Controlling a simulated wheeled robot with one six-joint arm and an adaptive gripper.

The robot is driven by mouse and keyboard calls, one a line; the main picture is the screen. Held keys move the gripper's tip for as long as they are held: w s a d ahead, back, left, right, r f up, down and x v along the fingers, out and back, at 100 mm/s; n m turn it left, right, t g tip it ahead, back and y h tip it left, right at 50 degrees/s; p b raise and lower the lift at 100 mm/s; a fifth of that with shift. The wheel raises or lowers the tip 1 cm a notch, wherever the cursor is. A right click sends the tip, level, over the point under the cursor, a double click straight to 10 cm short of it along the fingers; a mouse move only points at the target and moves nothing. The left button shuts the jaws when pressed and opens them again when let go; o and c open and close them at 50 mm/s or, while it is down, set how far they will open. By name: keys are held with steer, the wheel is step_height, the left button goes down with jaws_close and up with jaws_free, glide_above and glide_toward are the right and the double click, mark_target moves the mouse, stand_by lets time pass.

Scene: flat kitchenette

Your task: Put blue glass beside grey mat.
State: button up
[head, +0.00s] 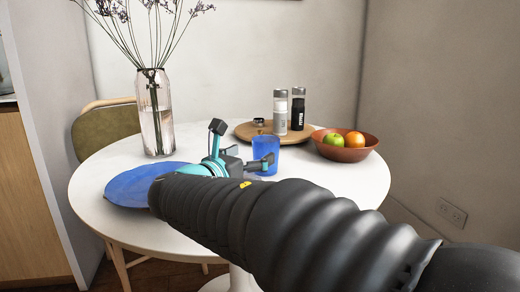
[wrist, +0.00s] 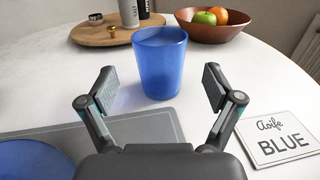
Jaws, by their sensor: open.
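The blue glass (head: 266,150) stands upright on the white round table. In the wrist view the glass (wrist: 160,62) is just beyond the far edge of the grey mat (wrist: 150,127), apart from it. My gripper (wrist: 160,84) is open, with one finger to each side of the glass's lower part and space between each finger and the glass. In the head view my gripper (head: 243,146) is at the glass's left, and my arm hides the grey mat there.
A blue plate (head: 128,184) lies at the left. A vase (head: 155,115) stands behind it. A wooden board (head: 246,131) with shakers and a fruit bowl (head: 344,153) are at the back. A card reading "Aoife BLUE" (wrist: 277,138) lies right of the mat.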

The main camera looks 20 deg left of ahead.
steer(key=v, duration=0.5)
steer(key=shift+s, duration=0.4)
